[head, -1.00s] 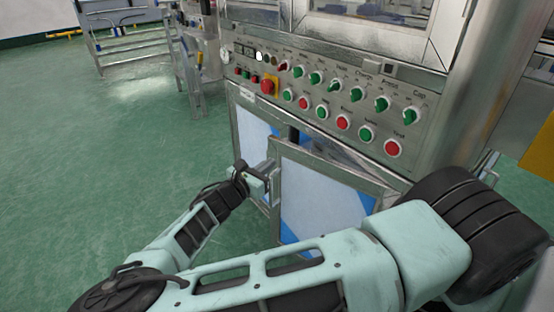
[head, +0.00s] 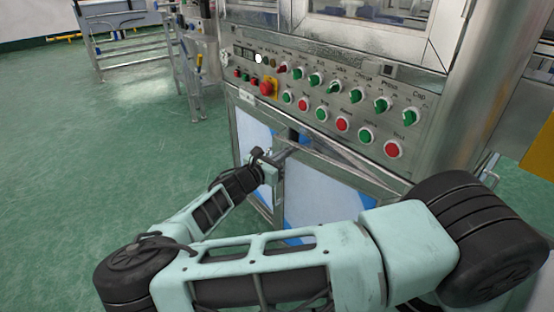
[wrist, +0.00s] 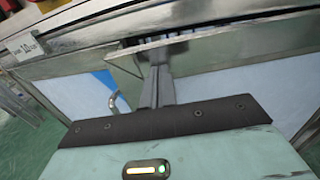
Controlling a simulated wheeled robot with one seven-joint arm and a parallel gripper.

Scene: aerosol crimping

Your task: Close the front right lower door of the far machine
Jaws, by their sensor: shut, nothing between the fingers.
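The front right lower door (head: 325,200) of the machine has a metal frame and a pale blue-white panel. It stands slightly ajar, with a narrow dark gap along its top. In the wrist view the door (wrist: 225,85) lies right of my fingers, its top edge tilted across the picture. My gripper (head: 282,157) is at the door's upper left edge, and my arm hides the lower part of the door. In the wrist view my gripper (wrist: 160,72) has its fingers together, empty, at the door's edge; I cannot tell if they touch it.
The left lower door (head: 256,140) is beside it, with a curved handle (wrist: 118,104) in the wrist view. Above is a control panel (head: 330,105) with several green and red knobs and buttons. Green floor (head: 110,170) is clear on the left. A metal rack (head: 125,40) stands behind.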

